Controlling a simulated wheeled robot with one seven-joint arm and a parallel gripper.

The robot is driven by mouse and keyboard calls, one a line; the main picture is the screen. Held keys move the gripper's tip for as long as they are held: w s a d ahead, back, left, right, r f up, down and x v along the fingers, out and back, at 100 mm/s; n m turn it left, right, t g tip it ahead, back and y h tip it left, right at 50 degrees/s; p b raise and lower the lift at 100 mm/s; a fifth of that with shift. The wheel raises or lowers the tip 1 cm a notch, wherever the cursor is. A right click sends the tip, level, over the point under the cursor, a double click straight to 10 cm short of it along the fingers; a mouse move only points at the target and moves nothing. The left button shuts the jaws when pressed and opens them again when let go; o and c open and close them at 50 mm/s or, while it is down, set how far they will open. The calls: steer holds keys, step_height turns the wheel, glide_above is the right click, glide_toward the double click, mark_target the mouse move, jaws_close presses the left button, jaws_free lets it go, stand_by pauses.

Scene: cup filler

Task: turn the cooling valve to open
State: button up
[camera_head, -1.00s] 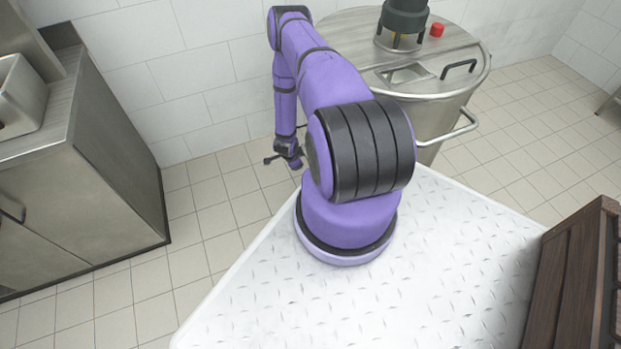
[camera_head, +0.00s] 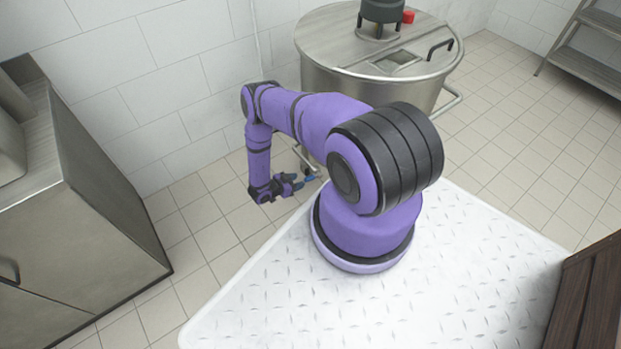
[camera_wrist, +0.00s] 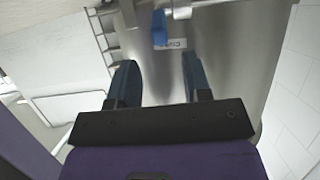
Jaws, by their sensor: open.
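The cooling valve shows as a blue handle (camera_wrist: 159,27) at the top of the wrist view, on a steel pipe fitting against the vat. A white label (camera_wrist: 171,44) sits just below it, its text only partly readable. My gripper (camera_wrist: 159,66) is open, with its two dark blue fingers apart and nothing between the tips. The handle lies beyond the fingertips, roughly in line with the gap and apart from them. In the head view my gripper (camera_head: 307,179) is low beside the vat, pointing right; the valve is too small to make out there.
The steel vat (camera_head: 350,75) with a motor (camera_head: 382,12), red button (camera_head: 408,17) and black lid handle (camera_head: 440,49) stands behind my arm. A bent pipe (camera_head: 303,158) comes off its lower left. A steel cabinet (camera_head: 100,200) stands at left, with open tiled floor between.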

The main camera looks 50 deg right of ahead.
mark_target(305, 178)
steer(key=x, duration=0.7)
steer(key=shift+d+f, duration=0.15)
steer(key=shift+d, duration=0.05)
jaws_close()
